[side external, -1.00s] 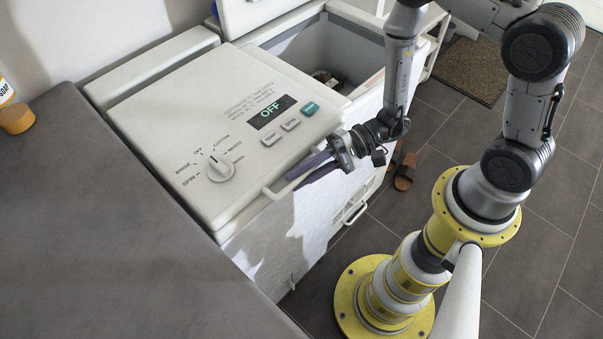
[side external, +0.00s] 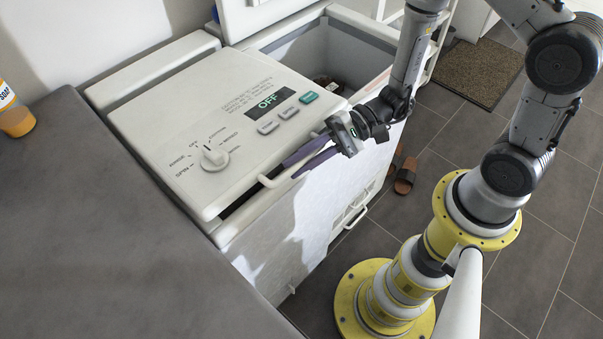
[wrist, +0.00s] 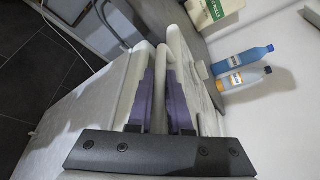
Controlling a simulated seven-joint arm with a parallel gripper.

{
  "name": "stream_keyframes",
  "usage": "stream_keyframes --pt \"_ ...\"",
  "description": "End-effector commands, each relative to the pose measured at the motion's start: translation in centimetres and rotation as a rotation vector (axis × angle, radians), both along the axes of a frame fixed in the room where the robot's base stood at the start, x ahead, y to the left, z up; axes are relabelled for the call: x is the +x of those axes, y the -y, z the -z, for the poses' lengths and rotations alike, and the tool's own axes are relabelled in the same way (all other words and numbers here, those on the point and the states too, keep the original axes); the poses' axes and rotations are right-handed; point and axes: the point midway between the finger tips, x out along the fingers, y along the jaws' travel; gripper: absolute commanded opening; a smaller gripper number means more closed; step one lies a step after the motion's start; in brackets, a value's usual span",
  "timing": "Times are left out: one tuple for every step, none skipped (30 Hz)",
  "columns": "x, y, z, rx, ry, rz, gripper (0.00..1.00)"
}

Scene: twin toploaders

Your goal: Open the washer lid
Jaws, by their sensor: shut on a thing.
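The near washer's white lid (side external: 175,125) carries a dial, buttons and a display reading OFF. It is tilted slightly up, with a dark gap along its front edge above the washer body (side external: 290,235). A white bar handle (side external: 272,183) projects from the lid's front edge. My gripper (side external: 292,166) has its purple fingers shut on this handle. In the wrist view, the handle (wrist: 160,90) runs between the two fingers of my gripper (wrist: 162,78). The washer's inside is hidden.
Beside it, a second machine stands open, its tub (side external: 320,60) showing and its lid (side external: 255,15) raised. A grey counter (side external: 90,220) flanks the washer, with a soap bottle (side external: 15,115) on it. Slippers (side external: 404,176) lie on the floor (side external: 540,250).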

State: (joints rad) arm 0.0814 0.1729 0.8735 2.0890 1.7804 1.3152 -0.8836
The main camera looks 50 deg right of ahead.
Motion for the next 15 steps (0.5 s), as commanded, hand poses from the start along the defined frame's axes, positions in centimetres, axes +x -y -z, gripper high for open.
stream_keyframes --pt "0.3 0.0 -1.5 -0.003 -0.008 0.000 0.00" --pt "0.4 0.0 -2.3 -0.002 -0.005 0.000 0.00" --pt "0.6 0.1 -3.4 -0.003 -0.003 0.000 0.00" --pt "0.7 0.1 -4.3 -0.003 -0.003 0.002 0.00" --pt "0.9 0.1 -5.1 -0.003 -0.002 0.000 0.00" --pt "1.2 0.0 -6.4 -0.003 0.000 0.000 0.00" --pt "1.5 0.0 -7.3 -0.002 0.001 0.001 0.00" --pt "1.7 0.0 -8.2 -0.002 0.001 0.001 0.00" --pt "2.2 0.1 -9.5 -0.003 0.003 0.000 0.00" --pt "2.5 0.1 -10.5 -0.004 0.003 0.001 0.00" --pt "2.9 0.1 -11.5 -0.004 0.004 0.000 0.00" --pt "3.5 0.1 -13.0 -0.004 0.006 0.001 0.00" --pt "4.0 0.0 -14.1 -0.003 0.006 0.000 0.00" --pt "4.6 0.1 -15.3 -0.003 0.007 0.000 0.00" --pt "5.3 0.1 -16.8 -0.004 0.007 -0.001 0.00"
